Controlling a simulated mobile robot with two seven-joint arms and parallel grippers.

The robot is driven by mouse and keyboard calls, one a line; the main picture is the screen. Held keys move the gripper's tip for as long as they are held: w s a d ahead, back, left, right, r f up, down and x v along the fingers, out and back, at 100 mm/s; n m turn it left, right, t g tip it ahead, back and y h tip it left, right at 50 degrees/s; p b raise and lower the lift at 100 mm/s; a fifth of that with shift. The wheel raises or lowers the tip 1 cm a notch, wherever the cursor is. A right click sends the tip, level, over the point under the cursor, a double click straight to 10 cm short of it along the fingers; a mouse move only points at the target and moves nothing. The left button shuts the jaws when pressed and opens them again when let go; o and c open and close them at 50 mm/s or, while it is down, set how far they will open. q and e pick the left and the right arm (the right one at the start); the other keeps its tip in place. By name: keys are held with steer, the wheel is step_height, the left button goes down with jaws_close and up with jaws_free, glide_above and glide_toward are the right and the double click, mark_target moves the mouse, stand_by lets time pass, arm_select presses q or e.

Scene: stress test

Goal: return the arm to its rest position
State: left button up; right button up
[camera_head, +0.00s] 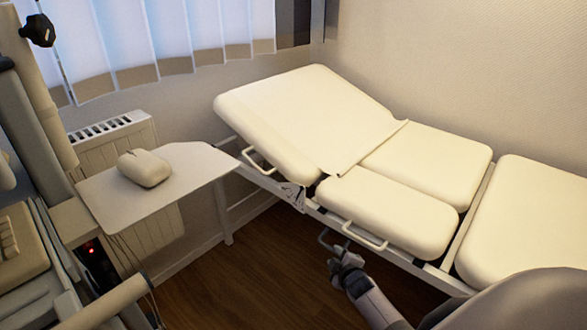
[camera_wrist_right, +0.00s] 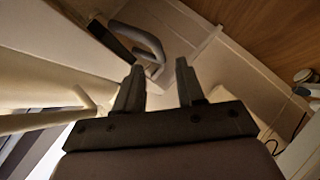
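My right gripper (camera_head: 343,254) is beside the near edge of the cream examination couch (camera_head: 310,110), low in front of its frame. In the right wrist view its two dark fingers (camera_wrist_right: 160,85) stand apart, so it is open. A grey curved handle (camera_wrist_right: 147,40) shows just beyond the fingertips, with its end close to the left finger; I cannot tell whether they touch. No held object shows between the fingers. My right forearm runs to the lower right in the head view. My left gripper is not in view.
A side rail (camera_head: 362,236) sticks out from the couch frame near my right gripper. A white side table (camera_head: 190,185) holds a cream, mouse-shaped object (camera_head: 144,168). A radiator (camera_head: 110,140) stands behind it. Brown wooden floor (camera_head: 240,275) is open at the lower middle.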

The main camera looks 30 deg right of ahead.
steer(key=s+a+r+m+y+p, duration=0.1)
steer(key=s+a+r+y+p, duration=0.1)
steer(key=s+a+r, duration=0.2)
steer(key=s+a+r+m+y+p, duration=0.2)
steer(key=s+a+r, duration=0.3)
steer(key=s+a, duration=0.5)
steer(key=s+a+r+m+g+y+p, duration=0.1)
steer(key=s+a+r+m+y+p, duration=0.1)
steer(key=s+a, duration=0.5)
steer(key=a+r+y+p, duration=0.1)
steer(key=a+r+p, duration=0.1)
steer(key=a, duration=0.1)
steer(key=shift+s+r, duration=0.35)
steer(key=shift+r, duration=0.05)
